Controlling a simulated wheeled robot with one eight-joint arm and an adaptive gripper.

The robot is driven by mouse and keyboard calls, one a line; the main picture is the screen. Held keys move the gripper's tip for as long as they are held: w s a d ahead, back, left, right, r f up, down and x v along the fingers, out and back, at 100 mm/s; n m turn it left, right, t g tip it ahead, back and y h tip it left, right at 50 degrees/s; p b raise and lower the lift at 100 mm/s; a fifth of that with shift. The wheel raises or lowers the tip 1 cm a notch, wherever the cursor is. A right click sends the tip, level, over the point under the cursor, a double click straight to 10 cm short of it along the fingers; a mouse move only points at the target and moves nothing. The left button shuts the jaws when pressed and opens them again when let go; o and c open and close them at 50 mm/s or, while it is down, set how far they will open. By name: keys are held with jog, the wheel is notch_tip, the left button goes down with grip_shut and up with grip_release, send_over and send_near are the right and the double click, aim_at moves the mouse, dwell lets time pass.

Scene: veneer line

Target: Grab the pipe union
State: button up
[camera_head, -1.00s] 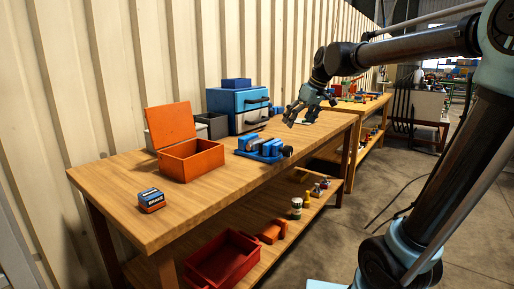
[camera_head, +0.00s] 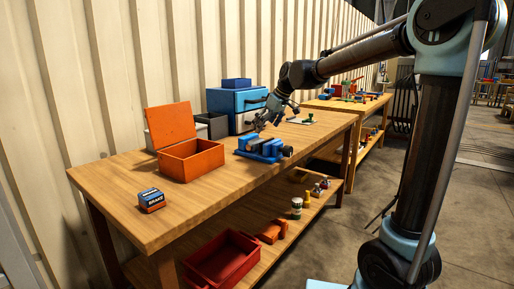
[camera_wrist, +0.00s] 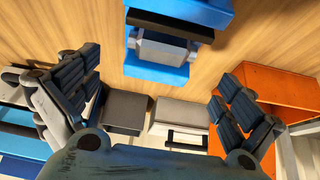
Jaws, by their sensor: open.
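I cannot make out a pipe union for certain in either view. My gripper (camera_head: 263,124) is open and empty, above the workbench beside the far end of a blue vise (camera_head: 264,148). In the wrist view the spread fingers of my gripper (camera_wrist: 158,88) stand left and right, with the vise (camera_wrist: 170,15) at the top between them. A grey block-like part (camera_wrist: 162,48) shows at the vise; I cannot tell whether it is a jaw or a held piece. Small metallic pieces (camera_head: 318,190) lie on the lower shelf, too small to identify.
An open orange box (camera_head: 192,162) stands left of the vise, with a small blue-and-orange box (camera_head: 151,198) in front. A blue drawer cabinet (camera_head: 232,101) and a grey bin (camera_head: 214,127) stand behind. A red bin (camera_head: 222,260) is below. The front bench top is mostly clear.

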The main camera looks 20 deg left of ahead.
aim_at(257, 140)
jog(key=shift+x, duration=4)
jog(key=shift+s, duration=0.15)
jog(key=c, duration=1.2)
